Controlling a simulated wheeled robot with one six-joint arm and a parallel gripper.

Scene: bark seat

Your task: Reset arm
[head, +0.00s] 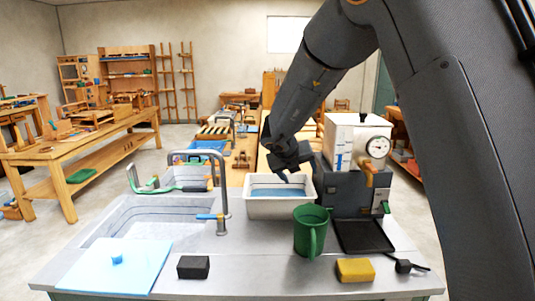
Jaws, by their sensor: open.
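My gripper (287,172) hangs at the end of my dark grey arm, over the back part of a white basin (254,209) with blue inside. The gripper looks small and dark here. I see nothing held between its fingers. My arm comes down from the upper right and covers part of the view. Behind the gripper, the far rim of the basin is partly hidden.
A green mug (310,232), a yellow sponge (355,270) and a black block (193,267) stand on the grey counter (258,272). A dispenser with a gauge (352,150) stands right of the basin. A tap (221,190) rises at the sink, left of the basin.

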